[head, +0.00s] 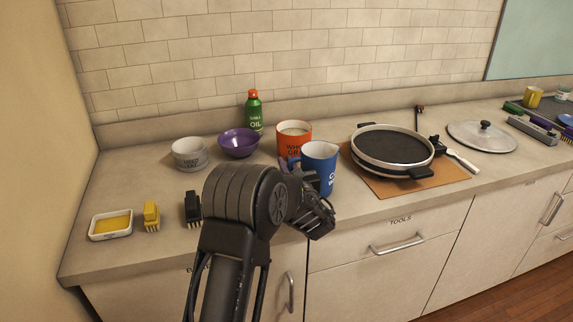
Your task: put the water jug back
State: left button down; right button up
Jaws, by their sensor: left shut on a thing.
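The blue jug (321,165) with white lettering starting "C" and "W" is upright near the middle of the counter, left of the griddle. The rest of its label is hidden. My left gripper (298,174) is shut on the left side of this jug, probably at its handle. My own wrist hides the fingertips and the jug's lower left. I cannot tell whether the jug's base touches the counter. My right gripper is out of view.
An orange canister (294,137) stands close behind the jug. A purple bowl (239,143), a grey pot (189,154) and a green oil bottle (254,112) stand further left. A round black griddle (391,148) sits on a brown board (399,187) at right. Brushes (151,215) lie front left.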

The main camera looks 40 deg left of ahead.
pick_arm(q)
jog(key=c, duration=1.5)
grip_release()
jog(key=shift+o, duration=0.2)
jog(key=shift+d, duration=0.1)
jog(key=b+v, duration=0.2)
jog(key=v, duration=1)
jog(key=shift+s+r, duration=0.1)
